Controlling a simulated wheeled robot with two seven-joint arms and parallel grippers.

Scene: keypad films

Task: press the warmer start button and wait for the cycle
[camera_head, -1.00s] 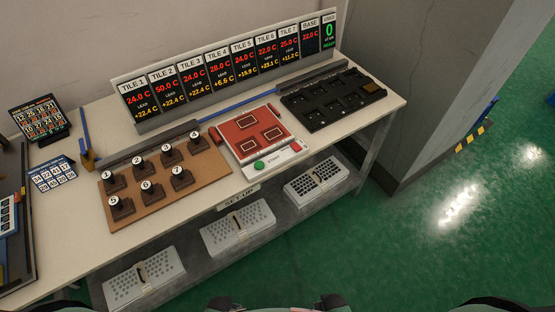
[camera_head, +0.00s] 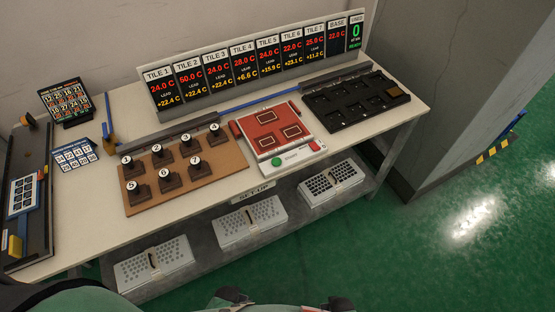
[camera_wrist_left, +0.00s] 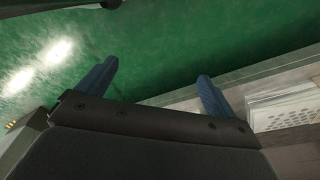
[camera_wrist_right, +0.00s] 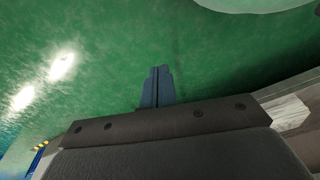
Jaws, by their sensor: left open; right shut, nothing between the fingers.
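The warmer (camera_head: 270,128) is a white unit with a red plate marked with three outlined squares, on the bench right of the tile board. Its green start button (camera_head: 277,162) is on the front strip, with a red button (camera_head: 314,146) at the strip's right. In the left wrist view my left gripper (camera_wrist_left: 157,78) is open and empty, over the green floor beside the bench's lower shelf. In the right wrist view my right gripper (camera_wrist_right: 157,72) is shut and empty, above the floor. Neither gripper shows in the head view, and neither is near the button.
A brown board (camera_head: 235,156) holds several numbered tiles. A black tray (camera_head: 337,122) lies right of the warmer. A display row (camera_head: 155,84) stands behind, with a ready panel (camera_head: 355,44) at its right end. White baskets (camera_head: 260,228) sit below. A blue-marked card (camera_head: 72,154) lies left.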

